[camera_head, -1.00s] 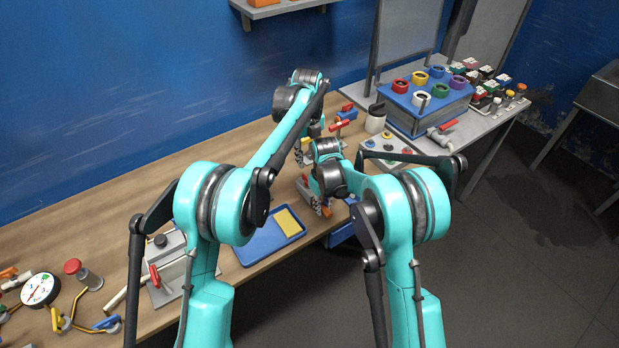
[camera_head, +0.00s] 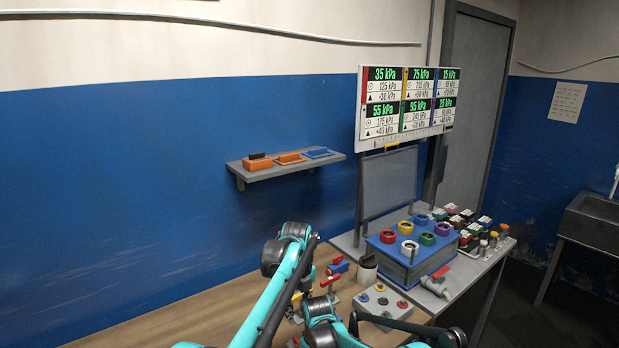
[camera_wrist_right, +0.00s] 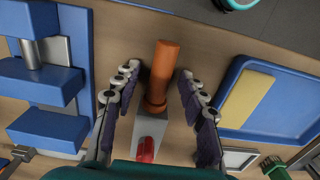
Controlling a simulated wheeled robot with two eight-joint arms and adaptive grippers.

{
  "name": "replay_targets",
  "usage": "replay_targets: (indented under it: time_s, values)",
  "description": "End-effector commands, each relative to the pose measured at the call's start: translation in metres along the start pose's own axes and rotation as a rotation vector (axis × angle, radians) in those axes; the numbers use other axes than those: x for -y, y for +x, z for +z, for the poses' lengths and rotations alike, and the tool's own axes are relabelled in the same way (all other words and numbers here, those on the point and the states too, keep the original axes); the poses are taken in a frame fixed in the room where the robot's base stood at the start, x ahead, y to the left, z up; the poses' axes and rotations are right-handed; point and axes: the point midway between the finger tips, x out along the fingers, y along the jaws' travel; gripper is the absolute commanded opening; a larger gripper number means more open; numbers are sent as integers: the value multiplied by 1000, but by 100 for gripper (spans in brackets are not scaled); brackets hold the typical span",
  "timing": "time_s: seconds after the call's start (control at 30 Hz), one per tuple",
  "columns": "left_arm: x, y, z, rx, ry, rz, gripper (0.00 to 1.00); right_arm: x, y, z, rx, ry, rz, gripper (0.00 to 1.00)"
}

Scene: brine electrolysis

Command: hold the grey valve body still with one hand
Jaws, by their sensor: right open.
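In the right wrist view, a grey valve body (camera_wrist_right: 147,127) with a red handle (camera_wrist_right: 145,150) lies on the wooden bench. An orange-brown pipe (camera_wrist_right: 164,70) runs out of it. My right gripper (camera_wrist_right: 159,85) is open, with one finger on each side of the pipe and body. Gaps show between the fingers and the valve. In the head view, my left gripper (camera_head: 297,300) is over the bench, partly hidden behind my own arm; its jaws are too small to read. The right gripper and this valve body do not show clearly there.
A blue tray (camera_wrist_right: 228,122) with a yellow pad is right of the right gripper, and a blue clamp-like fixture (camera_wrist_right: 45,97) is left. In the head view, a control box (camera_head: 383,301), a blue box with coloured rings (camera_head: 408,262) and a red-handled pipe valve (camera_head: 435,286) stand farther right.

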Motion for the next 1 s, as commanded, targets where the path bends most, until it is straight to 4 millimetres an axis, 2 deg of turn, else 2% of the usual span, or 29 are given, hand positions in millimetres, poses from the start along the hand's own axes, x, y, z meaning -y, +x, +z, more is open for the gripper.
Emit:
replay_targets:
  time_s: [0.5,0.7,1.0]
  values:
    - [0,0,0,0,0,0,32,0,-98,0,0,0,0,42]
    - [0,0,0,0,0,0,32,0,-114,0,0,0,0,42]
    - [0,0,0,0,-1,0,32,0,-115,0,0,0,0,42]
